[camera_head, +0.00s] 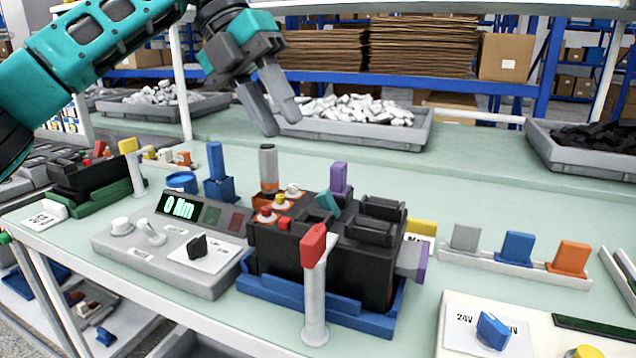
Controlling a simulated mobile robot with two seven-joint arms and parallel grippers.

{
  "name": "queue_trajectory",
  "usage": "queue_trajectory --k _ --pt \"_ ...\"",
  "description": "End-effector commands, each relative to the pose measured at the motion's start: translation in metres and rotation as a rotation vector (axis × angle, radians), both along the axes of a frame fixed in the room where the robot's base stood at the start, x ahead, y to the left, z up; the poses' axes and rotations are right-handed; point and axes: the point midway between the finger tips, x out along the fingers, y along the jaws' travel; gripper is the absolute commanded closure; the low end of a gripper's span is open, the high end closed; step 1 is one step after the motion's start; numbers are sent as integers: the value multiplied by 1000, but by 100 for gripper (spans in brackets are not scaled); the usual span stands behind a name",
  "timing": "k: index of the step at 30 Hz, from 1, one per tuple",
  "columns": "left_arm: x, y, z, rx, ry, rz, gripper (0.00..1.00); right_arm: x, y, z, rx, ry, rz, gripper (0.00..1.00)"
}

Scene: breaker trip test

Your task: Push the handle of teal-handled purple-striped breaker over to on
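The black breaker block (350,262) sits in a blue cradle (345,312) at the middle of the bench. A small teal handle (328,203) stands tilted on its top. A purple-edged grey part (412,262) shows at the block's right side; I cannot make out a stripe beside the teal handle. My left gripper (282,118) hangs above and behind the block, near the back tray, touching nothing I can see. Its two fingers look slightly apart and empty. My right gripper is out of view.
A red-topped grey post (315,285) stands in front of the block. A grey meter console (172,245) reading "0 Nm" is left of it. A purple-topped post (339,180) and an orange-and-grey cylinder (268,168) stand behind. A rack of coloured blocks (515,265) is right.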

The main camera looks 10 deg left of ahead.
Motion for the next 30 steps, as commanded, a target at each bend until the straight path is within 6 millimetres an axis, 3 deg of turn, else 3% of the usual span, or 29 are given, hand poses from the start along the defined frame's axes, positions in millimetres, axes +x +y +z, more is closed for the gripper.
queue_trajectory --k 4,13,18,28,30 --pt "-4 -16 -33 3 3 -3 71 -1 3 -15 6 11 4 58" --pt "-9 -45 -78 0 1 -2 71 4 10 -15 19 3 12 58" --pt "-10 -53 -89 0 1 -1 71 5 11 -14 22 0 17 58" --pt "-11 -55 -90 0 1 -1 71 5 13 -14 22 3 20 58" --pt "-11 -55 -90 0 1 -1 77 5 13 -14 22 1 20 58"
